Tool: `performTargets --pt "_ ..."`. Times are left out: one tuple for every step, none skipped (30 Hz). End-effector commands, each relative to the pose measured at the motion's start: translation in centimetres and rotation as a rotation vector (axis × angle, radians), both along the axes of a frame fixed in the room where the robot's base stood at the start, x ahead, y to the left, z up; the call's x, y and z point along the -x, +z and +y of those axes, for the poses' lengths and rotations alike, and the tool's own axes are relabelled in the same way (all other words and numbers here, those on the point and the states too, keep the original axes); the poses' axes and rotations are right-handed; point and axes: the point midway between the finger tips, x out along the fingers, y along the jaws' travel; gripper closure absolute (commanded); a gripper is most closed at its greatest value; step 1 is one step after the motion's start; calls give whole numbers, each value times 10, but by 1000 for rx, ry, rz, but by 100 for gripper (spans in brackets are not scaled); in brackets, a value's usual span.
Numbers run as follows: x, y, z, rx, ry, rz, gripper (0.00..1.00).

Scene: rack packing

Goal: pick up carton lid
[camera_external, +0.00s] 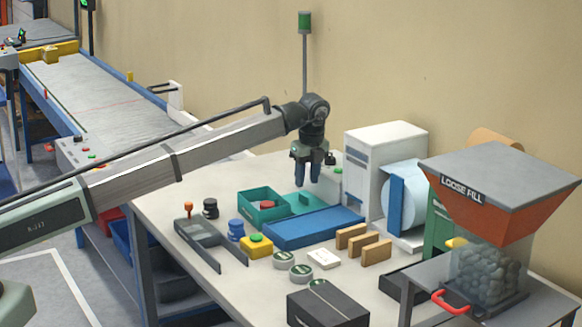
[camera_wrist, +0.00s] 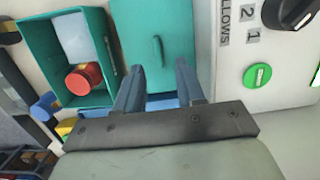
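The carton lid (camera_external: 318,200) is a flat teal panel with a small raised handle. It lies on the table beside the open teal carton (camera_external: 250,212). In the wrist view the lid (camera_wrist: 155,22) fills the top middle, with its handle near its centre and the carton (camera_wrist: 38,60) to its left. My gripper (camera_external: 307,181) points down above the lid, near its far side in the external view. Its two blue fingers (camera_wrist: 157,72) are apart with nothing between them, and they hide the lid's near part in the wrist view.
A red cylinder (camera_wrist: 82,82) sits inside the carton. A long blue tray (camera_external: 313,228) lies in front of the lid. A white machine (camera_external: 370,165) stands close to the right. Tan blocks (camera_external: 370,252), a yellow button box (camera_external: 257,248) and a dark box (camera_external: 328,308) stand nearer.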

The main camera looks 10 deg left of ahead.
Motion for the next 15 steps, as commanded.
performTargets --pt "0 -2 1 0 0 0 62" --pt "0 -3 1 0 0 0 62" --pt "-1 -6 1 0 0 0 62" --pt "-1 -8 2 0 0 0 62" --pt "-1 -11 3 0 0 0 62" --pt "-1 -15 4 -1 0 1 62" --pt "-2 -19 5 -1 0 1 62" --pt "-2 -23 6 -1 0 1 62" --pt "-2 -28 7 -1 0 1 62" --pt "-3 -32 8 -1 0 1 62" --pt "-3 -36 8 -1 0 1 62" --pt "-4 -41 8 -1 0 1 62" --pt "-4 -45 9 -1 0 1 62" --pt "-5 -47 9 -1 0 1 62" --pt "-5 -50 9 0 0 0 62"
